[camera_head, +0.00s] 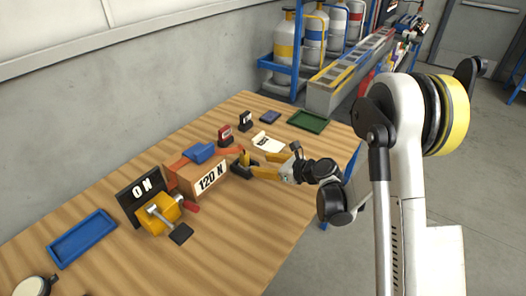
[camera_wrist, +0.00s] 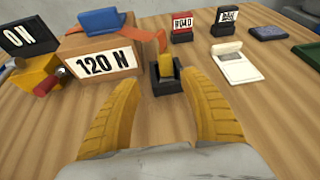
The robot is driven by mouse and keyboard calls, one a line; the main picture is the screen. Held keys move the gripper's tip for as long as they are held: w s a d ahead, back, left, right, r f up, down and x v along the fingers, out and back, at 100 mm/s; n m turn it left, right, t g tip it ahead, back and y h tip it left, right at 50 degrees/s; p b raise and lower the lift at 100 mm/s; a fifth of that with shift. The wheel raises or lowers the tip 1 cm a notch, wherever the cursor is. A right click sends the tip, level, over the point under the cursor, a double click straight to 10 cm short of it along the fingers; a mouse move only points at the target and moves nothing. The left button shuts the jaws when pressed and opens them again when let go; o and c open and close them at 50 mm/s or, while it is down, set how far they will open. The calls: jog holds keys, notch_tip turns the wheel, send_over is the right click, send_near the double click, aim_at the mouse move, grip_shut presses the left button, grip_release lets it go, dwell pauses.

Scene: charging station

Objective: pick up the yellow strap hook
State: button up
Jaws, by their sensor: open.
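The yellow strap hook (camera_wrist: 166,62) stands in a small black holder (camera_wrist: 166,77) on the wooden table, right of the orange box marked 120 N. In the head view the hook (camera_head: 243,158) shows small, partly by my gripper's fingers. My gripper (camera_wrist: 161,110) is open and empty, its two yellow fingers apart in the wrist view. The hook and its holder lie ahead of the fingertips, roughly in line with the gap between them. In the head view my gripper (camera_head: 263,166) reaches in from the right, low over the table; whether it touches the holder cannot be told.
The orange box (camera_head: 187,178) with a blue buckle (camera_head: 199,152) and orange strap stands close left. Two small black-based signs (camera_wrist: 182,25) (camera_wrist: 225,20) and a white card device (camera_wrist: 236,66) lie behind and right. A green tray (camera_head: 307,121) is at the far end.

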aim_at(248, 160)
jog(key=shift+w+d+f+m, duration=0.15)
jog(key=shift+w+f+m, duration=0.15)
jog(key=shift+w+f, duration=0.25)
jog(key=shift+f, duration=0.05)
jog(key=b+x, duration=0.1)
jog(key=x, duration=0.4)
jog(key=shift+r+b, duration=0.1)
jog(key=shift+b, duration=0.2)
jog(key=b+x, duration=0.2)
jog(key=x, duration=0.3)
jog(key=shift+w, duration=0.2)
jog(key=shift+r, duration=0.15)
jog(key=shift+c, duration=0.2)
grip_shut()
